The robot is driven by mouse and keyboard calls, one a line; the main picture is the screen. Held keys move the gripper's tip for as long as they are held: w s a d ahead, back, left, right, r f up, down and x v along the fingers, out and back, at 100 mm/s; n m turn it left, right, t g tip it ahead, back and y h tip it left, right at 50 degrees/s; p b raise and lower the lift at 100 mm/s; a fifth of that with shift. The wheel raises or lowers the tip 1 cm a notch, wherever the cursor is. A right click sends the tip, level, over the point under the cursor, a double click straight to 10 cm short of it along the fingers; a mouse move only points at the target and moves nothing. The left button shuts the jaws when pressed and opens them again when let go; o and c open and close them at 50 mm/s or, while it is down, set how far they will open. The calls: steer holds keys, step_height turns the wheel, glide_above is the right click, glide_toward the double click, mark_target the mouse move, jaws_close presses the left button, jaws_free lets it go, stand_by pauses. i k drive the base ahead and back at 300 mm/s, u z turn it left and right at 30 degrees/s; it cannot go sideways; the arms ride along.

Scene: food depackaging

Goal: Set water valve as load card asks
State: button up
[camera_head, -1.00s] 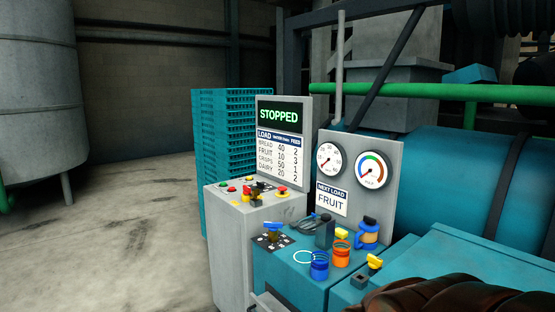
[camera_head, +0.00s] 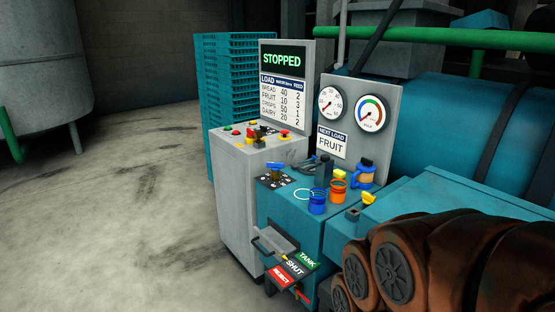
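The load card (camera_head: 332,144) reads "NEXT LOAD FRUIT" on the grey gauge panel. The load table (camera_head: 282,101) on the console lists FRUIT with 10 and 3; its small column heading seems to read water, then feed. A white dial gauge (camera_head: 330,102) sits left of a coloured-arc gauge (camera_head: 370,112); their needles are too small to read surely. A blue-handled knob (camera_head: 275,170) stands on a dark marked plate on the teal bench. No label shows whether it is the water valve, and its setting is unreadable.
The screen (camera_head: 283,59) reads STOPPED. A TANK/SHUT/REJECT plate (camera_head: 293,267) juts out below. Floor at left is clear.

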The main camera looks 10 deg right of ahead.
mark_target(275, 166)
steer(key=z, duration=1.45)
steer(key=k, duration=0.1)
steer(key=u, duration=2.75)
steer(key=i, duration=1.5)
steer(key=z, duration=0.4)
steer(key=i, duration=1.05)
steer(key=z, duration=0.95)
steer(key=i, duration=0.2)
steer(key=z, duration=0.3)
